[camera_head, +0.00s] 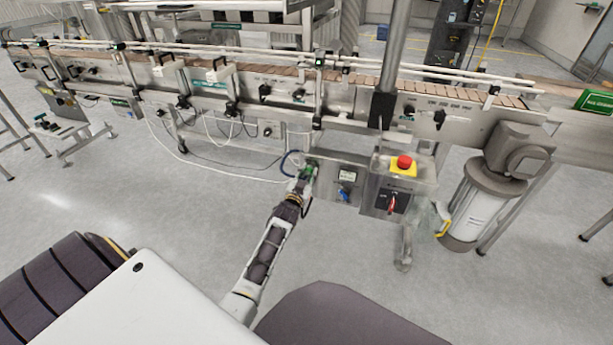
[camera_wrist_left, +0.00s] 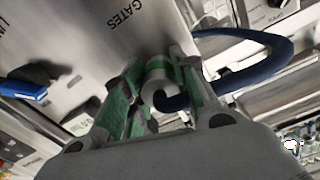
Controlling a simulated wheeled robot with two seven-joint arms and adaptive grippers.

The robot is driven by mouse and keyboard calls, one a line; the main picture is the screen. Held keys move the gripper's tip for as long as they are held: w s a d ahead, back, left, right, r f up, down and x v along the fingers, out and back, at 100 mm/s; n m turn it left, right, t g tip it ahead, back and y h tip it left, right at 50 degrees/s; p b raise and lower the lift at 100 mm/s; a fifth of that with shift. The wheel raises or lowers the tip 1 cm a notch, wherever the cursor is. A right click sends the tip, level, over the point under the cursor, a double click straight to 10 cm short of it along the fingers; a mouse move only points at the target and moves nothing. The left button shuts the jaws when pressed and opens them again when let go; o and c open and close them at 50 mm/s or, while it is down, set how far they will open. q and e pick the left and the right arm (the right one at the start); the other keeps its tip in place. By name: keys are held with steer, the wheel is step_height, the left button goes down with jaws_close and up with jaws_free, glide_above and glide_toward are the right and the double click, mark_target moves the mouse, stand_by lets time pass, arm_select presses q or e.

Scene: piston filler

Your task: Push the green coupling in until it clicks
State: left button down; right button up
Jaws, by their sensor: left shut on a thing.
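My left gripper (camera_head: 308,170) is at the front of a steel panel below the conveyor, at the end of my outstretched arm. In the left wrist view its two green-padded fingers (camera_wrist_left: 155,100) are shut on a pale grey cylindrical fitting with a green band, the green coupling (camera_wrist_left: 158,72). A thick dark blue hose (camera_wrist_left: 262,42) curves away from the fitting to the right. The coupling lies close against the panel face; I cannot tell how deep it sits. In the head view the gripper mostly hides it. My right gripper is not in view.
A steel panel (camera_wrist_left: 100,50) with black lettering and a blue-handled valve (camera_wrist_left: 22,88) is beside the fingers. In the head view, a control box with a red emergency stop button (camera_head: 404,162) stands to the right. The conveyor (camera_head: 270,72) runs above. Open floor lies at left.

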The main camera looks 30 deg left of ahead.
arm_select(q)
steer(key=shift+w+r, duration=0.1)
steer(key=shift+r, duration=0.1)
steer(key=c, duration=1.6)
jaws_free()
steer(key=o, duration=0.5)
steer(key=shift+w+f, duration=0.15)
steer(key=shift+s, duration=0.25)
steer(key=v, duration=1.1)
steer(key=shift+s+d, duration=0.2)
steer(key=shift+s, duration=0.1)
steer(key=shift+s, duration=0.1)
